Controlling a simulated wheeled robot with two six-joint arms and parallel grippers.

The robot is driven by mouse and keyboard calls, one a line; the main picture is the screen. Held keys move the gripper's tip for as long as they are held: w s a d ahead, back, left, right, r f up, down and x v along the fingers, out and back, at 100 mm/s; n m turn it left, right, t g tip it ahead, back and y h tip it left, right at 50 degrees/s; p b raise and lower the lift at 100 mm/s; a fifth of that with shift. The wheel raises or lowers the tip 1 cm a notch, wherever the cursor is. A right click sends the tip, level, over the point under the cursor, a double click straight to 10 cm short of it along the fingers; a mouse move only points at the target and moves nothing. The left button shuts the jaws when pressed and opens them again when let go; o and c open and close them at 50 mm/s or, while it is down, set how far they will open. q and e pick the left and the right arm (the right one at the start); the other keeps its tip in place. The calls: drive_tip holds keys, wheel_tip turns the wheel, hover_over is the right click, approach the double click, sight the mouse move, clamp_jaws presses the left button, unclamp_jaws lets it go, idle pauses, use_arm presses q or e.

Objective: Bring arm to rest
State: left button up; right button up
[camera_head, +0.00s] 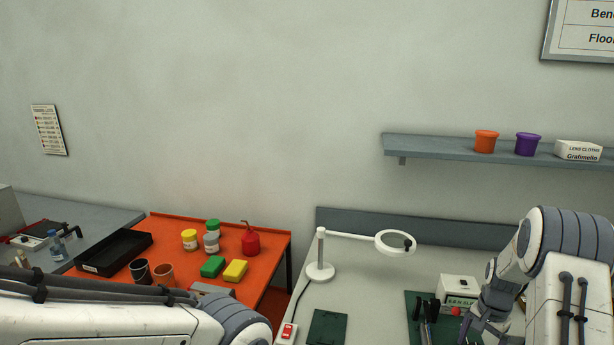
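My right arm comes in from the right edge. Its grey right gripper (474,328) points down at the lower right, over or beside the green mat (413,306) on the grey bench (365,290). The frame's bottom edge and the steep angle hide whether its fingers are apart or hold anything. A small red thing (456,311) shows just left of it; I cannot tell whether they touch. My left arm lies across the bottom left, in front of the orange table (270,243). Its gripper is out of view.
A magnifier lamp (320,271) stands on the bench, near a white box (458,288), dark-handled tools (425,310) and a red-switched power strip (287,333). Jars, a red can (250,240) and a black tray (114,252) occupy the orange table. A shelf (440,149) hangs above.

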drive_tip(key=m, duration=0.4)
drive_tip(key=shift+p, duration=0.3)
drive_tip(key=shift+m, duration=1.9)
